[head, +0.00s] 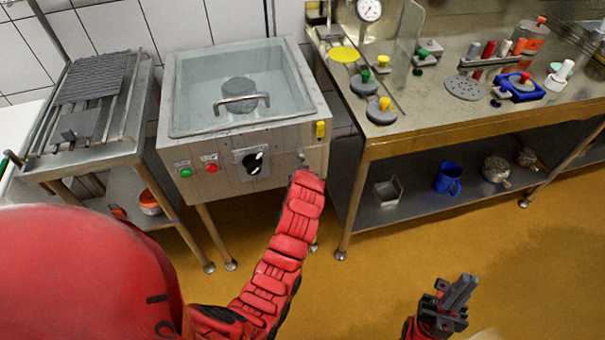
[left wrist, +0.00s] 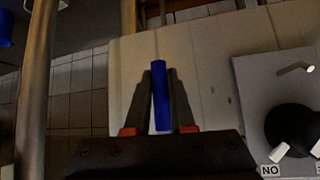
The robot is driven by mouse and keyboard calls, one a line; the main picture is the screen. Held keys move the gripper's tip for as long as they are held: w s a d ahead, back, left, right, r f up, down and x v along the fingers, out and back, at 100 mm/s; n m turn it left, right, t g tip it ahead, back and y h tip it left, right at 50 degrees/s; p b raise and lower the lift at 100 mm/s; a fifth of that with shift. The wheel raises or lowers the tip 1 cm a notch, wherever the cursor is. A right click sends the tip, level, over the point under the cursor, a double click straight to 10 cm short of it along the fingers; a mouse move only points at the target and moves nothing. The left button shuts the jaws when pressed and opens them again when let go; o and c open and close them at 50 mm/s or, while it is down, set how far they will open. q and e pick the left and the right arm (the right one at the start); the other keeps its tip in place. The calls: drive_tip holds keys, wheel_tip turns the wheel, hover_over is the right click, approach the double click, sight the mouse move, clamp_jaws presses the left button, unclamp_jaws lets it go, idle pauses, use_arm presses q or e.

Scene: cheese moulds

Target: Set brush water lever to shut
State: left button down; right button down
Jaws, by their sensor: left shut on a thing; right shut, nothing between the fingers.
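A blue bar (left wrist: 160,80), which looks like the lever's handle, stands between the fingers of my left gripper (left wrist: 159,98) in the left wrist view. The gripper is shut on it, in front of the pale front panel (left wrist: 212,60). In the head view my left arm reaches up to the right part of the basin unit's panel (head: 220,172) and hides the left gripper and the blue bar. The bar's mount and any marks beside it cannot be made out. My right gripper (head: 462,289) is shut and empty, low at the right, over the floor.
A black knob (left wrist: 291,129) sits on a plate beside the blue bar; it also shows in the head view (head: 254,163). Green (head: 186,173) and red (head: 211,168) buttons are left of it. A steel table (head: 440,128) stands close on the right; a rack (head: 92,150) stands left.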

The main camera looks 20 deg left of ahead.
use_arm(q)
drive_tip(key=c, duration=0.8)
unclamp_jaws()
drive_tip(key=shift+a, duration=0.1)
drive_tip(key=shift+o, duration=0.2)
drive_tip(key=shift+s, duration=0.1)
drive_tip(key=p+v, duration=0.5)
drive_tip(key=v, duration=1.2)
drive_tip(key=shift+s+r, duration=0.1)
